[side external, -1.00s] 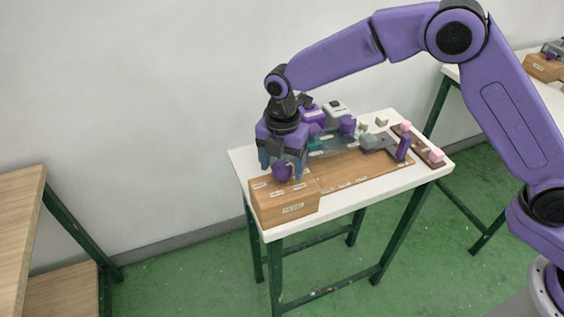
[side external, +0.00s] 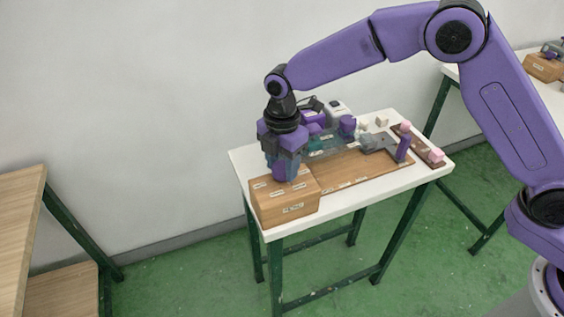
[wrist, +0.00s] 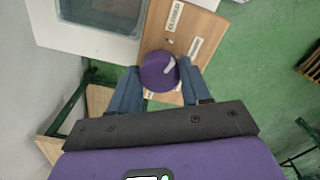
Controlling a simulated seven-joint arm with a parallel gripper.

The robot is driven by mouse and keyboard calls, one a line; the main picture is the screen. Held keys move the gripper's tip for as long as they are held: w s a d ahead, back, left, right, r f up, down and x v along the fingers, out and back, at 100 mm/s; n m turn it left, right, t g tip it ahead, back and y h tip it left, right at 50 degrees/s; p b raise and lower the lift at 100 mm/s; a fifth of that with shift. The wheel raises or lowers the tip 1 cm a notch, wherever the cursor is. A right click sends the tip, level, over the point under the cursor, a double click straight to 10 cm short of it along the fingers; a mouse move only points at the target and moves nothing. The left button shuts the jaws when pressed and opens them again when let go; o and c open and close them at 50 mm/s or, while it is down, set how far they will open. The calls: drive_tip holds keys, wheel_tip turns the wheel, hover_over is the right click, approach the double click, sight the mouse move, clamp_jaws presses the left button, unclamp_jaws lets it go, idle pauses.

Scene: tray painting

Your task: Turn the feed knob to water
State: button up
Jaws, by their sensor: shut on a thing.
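The purple round feed knob (wrist: 155,74) sits on top of a wooden box (side external: 288,208). My gripper (wrist: 160,82) is shut on the knob, with one blue-grey finger on each side. In the side view my gripper (side external: 284,168) comes straight down over the box and hides most of the knob.
A white table (side external: 243,158) carries the box, a wooden board (side external: 345,172) and, at the right, a grey and purple device (side external: 380,143). A brown strip with pink blocks (side external: 420,150) lies at the table's right edge. A white-rimmed tray (wrist: 85,38) lies beside the box.

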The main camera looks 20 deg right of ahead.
drive_tip(key=m, duration=0.4)
drive_tip(key=shift+m, duration=0.4)
drive_tip(key=m, duration=0.4)
drive_tip(key=shift+m, duration=0.3)
drive_tip(key=m, duration=1.1)
drive_tip(key=shift+m, duration=0.3)
drive_tip(key=m, duration=0.3)
drive_tip(key=shift+m, duration=0.4)
drive_tip(key=m, duration=0.4)
drive_tip(key=shift+m, duration=1.7)
